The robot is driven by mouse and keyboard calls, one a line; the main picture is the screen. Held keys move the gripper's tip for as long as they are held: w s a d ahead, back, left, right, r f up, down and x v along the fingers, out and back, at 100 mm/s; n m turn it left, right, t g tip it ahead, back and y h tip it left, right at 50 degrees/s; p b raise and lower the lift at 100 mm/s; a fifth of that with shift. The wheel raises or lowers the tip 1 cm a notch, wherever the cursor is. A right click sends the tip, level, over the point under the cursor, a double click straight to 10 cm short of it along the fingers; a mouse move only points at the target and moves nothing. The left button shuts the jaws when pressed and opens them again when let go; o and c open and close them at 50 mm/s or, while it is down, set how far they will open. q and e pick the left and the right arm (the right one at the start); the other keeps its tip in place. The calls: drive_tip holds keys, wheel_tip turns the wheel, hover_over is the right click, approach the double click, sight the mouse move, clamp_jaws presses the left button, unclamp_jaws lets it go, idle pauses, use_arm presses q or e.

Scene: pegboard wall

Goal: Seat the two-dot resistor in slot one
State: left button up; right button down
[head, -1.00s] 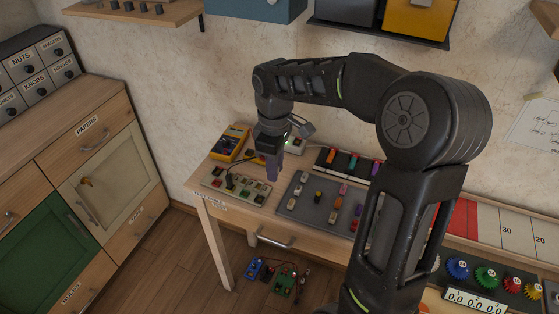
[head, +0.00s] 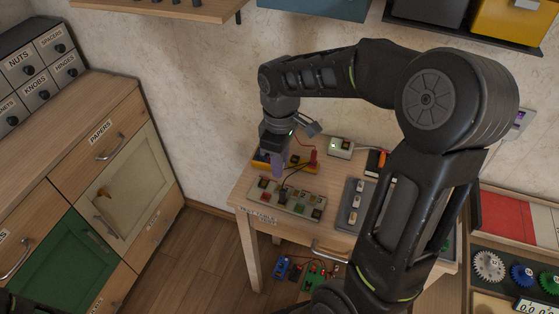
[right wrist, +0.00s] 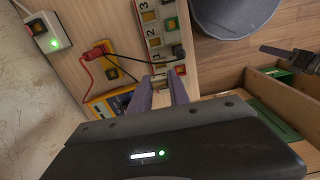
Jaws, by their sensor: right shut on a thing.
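My right gripper (head: 277,165) points down over the back left of the slot board (head: 285,198) in the head view. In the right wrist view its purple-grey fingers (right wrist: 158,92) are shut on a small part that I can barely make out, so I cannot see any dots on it. The slot board also shows in the right wrist view (right wrist: 151,29), with printed numbers beside coloured square slots. The fingertips overlap its near end in that view, and I cannot tell whether they touch it.
A yellow meter (right wrist: 103,105) with a red probe (right wrist: 86,53) and a black lead lies beside the board. A white box with a green light (head: 340,147) stands at the back. A grey parts tray (head: 352,207) lies to the right, partly behind my arm.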

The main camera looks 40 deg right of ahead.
drive_tip(key=shift+f+b, duration=2.05)
drive_tip(key=shift+f, duration=0.75)
drive_tip(key=shift+f+b, duration=0.55)
drive_tip(key=shift+f, duration=0.15)
drive_tip(key=c, duration=1.1)
unclamp_jaws()
drive_tip(key=shift+c, duration=0.2)
drive_tip(key=shift+r, duration=0.2)
drive_tip(key=shift+r+p, duration=2.1)
drive_tip(key=shift+r, duration=0.3)
